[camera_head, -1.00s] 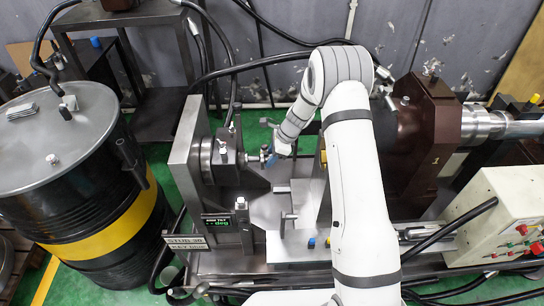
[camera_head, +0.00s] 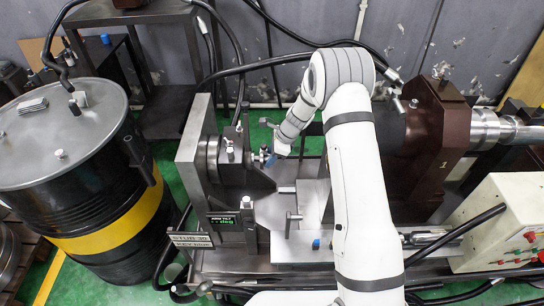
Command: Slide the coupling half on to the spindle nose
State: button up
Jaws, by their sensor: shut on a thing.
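The dark metal coupling half (camera_head: 237,173) is at the left of the fixture, in front of the upright steel plate (camera_head: 187,150). A round steel part, apparently the spindle nose (camera_head: 207,158), shows between them. How far the coupling half sits over it cannot be told. The exact grip is too small to make out.
A small dark display (camera_head: 222,222) stands below the coupling half. A brown housing (camera_head: 445,145) and a control box (camera_head: 505,225) are at right. A black and yellow drum (camera_head: 80,180) stands at left. Hoses run behind the fixture.

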jog(key=shift+a, duration=1.1)
dwell(0.6)
jog(key=o, duration=1.2)
jog(key=shift+s, duration=0.1)
jog(key=s+d+r+n+h, duration=0.1)
jog(key=s+d+r+n, duration=0.25)
jog(key=r, duration=0.45)
jog(key=s+d+r+n+t, duration=0.1)
jog(key=s+d+r+n, duration=0.1)
jog(key=s+d+r, duration=0.45)
jog(key=s+d+r+n+h, duration=0.1)
jog(key=s+r+n, duration=0.2)
jog(key=r, duration=0.6)
jog(key=s+d+r+n+t+h, duration=0.1)
jog(key=s+d+r+n, duration=0.1)
jog(key=s, duration=0.8)
jog(key=s+d+r+n+t+h, duration=0.1)
jog(key=s+d+n, duration=0.4)
jog(key=s, duration=0.5)
notch_tip(320, 180, up, 2)
jog(key=shift+s+d+r+n+h+b, duration=0.1)
jog(key=shift+s+d+n+h+b, duration=0.1)
jog(key=shift+n+h+b, duration=0.7)
